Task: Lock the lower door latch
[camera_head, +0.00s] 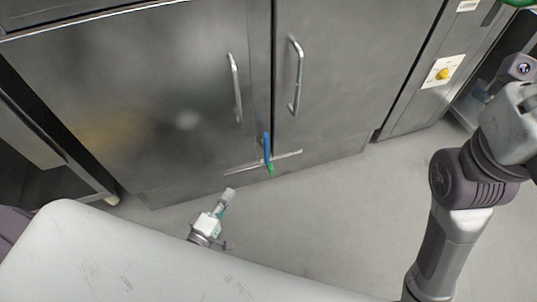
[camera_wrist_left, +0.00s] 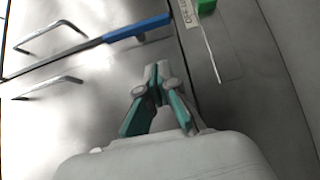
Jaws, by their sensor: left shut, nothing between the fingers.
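Two steel cabinet doors fill the back of the head view, the left door (camera_head: 130,90) and the right door (camera_head: 350,60). The lower latch shows low at the door gap as a blue handle (camera_head: 266,145) with a green piece (camera_head: 270,168) below it. In the left wrist view the blue handle (camera_wrist_left: 138,27) and green piece (camera_wrist_left: 206,5) lie beyond the fingers, apart from each other. My left gripper (camera_head: 229,194) is below and left of the latch, shut and empty. Its fingertips (camera_wrist_left: 157,68) show apart from the blue handle.
Two vertical bar handles, the left one (camera_head: 236,88) and right one (camera_head: 296,76), stand out from the doors above the latch. A panel with a yellow knob (camera_head: 442,74) is at the right. Grey floor (camera_head: 330,215) is clear before the doors.

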